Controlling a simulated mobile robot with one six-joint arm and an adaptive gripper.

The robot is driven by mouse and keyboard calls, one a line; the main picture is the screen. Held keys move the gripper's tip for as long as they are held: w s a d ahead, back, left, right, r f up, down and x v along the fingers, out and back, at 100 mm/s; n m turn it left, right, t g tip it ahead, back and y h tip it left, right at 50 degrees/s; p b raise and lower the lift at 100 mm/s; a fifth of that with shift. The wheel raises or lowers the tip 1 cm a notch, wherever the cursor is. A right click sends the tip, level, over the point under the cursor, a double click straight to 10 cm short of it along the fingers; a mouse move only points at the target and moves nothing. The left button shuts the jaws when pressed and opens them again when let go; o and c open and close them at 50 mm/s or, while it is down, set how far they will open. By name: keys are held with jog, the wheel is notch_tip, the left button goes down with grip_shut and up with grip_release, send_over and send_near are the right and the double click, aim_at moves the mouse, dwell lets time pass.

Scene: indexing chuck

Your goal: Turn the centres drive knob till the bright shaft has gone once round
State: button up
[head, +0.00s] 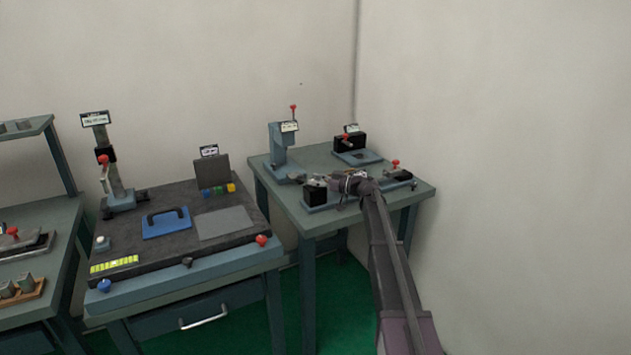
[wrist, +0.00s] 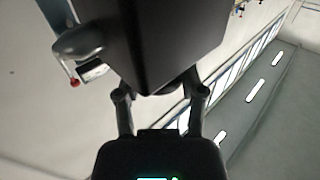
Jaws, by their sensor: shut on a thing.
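The centres fixture with its black headstock block (head: 315,194) stands at the front of the right-hand table. My gripper (head: 340,184) is at this fixture, to the right of the block. In the wrist view the dark block (wrist: 160,40) fills the upper middle. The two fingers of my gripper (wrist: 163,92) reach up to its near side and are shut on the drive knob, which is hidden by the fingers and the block. A grey rounded part (wrist: 78,42) sticks out left of the block. I cannot make out the bright shaft or its angle.
The table (head: 272,190) also holds a press-like stand (head: 279,143) with a red knob, a black box (head: 349,142) at the back and a red-knobbed clamp (head: 396,166) at the right. A bench with a blue plate (head: 165,230) stands to the left. Walls close the back and right.

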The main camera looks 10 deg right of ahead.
jog(key=o, duration=1.2)
jog(key=shift+a, duration=0.2)
jog(key=shift+c, duration=0.2)
jog(key=shift+d, duration=0.1)
jog(key=shift+d, duration=0.1)
jog(key=v, duration=1.1)
jog(key=shift+s+d, duration=0.2)
jog(key=shift+d, duration=0.1)
